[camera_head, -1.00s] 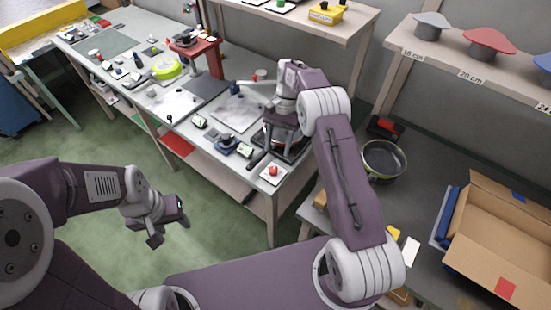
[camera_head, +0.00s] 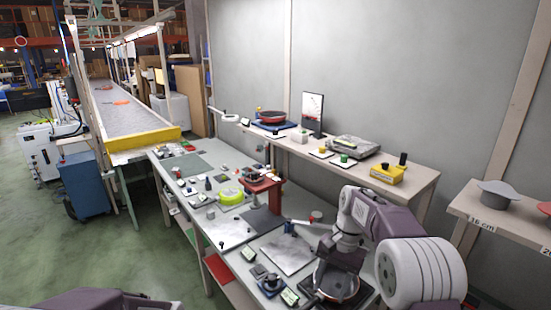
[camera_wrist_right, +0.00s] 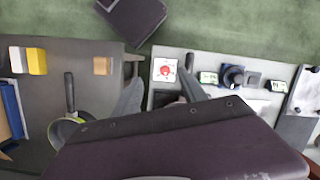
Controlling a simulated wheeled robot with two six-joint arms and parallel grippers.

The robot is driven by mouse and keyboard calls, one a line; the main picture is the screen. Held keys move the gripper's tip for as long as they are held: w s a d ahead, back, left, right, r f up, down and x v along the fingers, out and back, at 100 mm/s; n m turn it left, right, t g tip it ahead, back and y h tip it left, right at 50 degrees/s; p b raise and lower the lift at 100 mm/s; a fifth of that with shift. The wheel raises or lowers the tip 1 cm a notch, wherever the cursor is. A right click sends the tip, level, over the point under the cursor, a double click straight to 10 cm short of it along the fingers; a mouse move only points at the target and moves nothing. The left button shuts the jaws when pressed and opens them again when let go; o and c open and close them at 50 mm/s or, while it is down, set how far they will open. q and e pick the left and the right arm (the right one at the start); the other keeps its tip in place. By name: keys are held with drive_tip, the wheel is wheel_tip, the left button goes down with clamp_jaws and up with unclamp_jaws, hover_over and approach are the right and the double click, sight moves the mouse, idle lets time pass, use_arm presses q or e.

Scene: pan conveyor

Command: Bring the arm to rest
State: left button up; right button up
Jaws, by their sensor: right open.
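My right arm comes in at the lower right of the head view. Its gripper (camera_head: 340,268) points down over the front end of the workbench (camera_head: 215,232), at a dark round plate with a shiny metal pan-like piece (camera_head: 337,286). The wrist and the frame's edge partly hide that spot, so contact cannot be told. In the right wrist view two grey fingers (camera_wrist_right: 160,92) stand apart with nothing seen between them; a purple arm link covers the bottom. Only a purple part of my left arm shows at the lower left of the head view; its gripper is out of frame.
A red stand (camera_head: 262,185) and a raised shelf (camera_head: 415,183) stand near the right arm. A green-rimmed pan (camera_wrist_right: 62,130) lies on the other bench in the wrist view. A conveyor (camera_head: 125,112) and blue cabinet (camera_head: 84,183) are far left. Green floor is open at left.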

drive_tip(key=s+d+f+n+t+h, duration=0.1)
drive_tip(key=s+f+n, duration=0.2)
drive_tip(key=s, duration=0.5)
drive_tip(key=s+d+f+n+t, duration=0.2)
drive_tip(key=s+f, duration=0.3)
drive_tip(key=s, duration=0.3)
drive_tip(key=shift+s+n+h, duration=0.35)
drive_tip(key=shift+n+h, duration=0.05)
drive_tip(key=shift+n, duration=0.3)
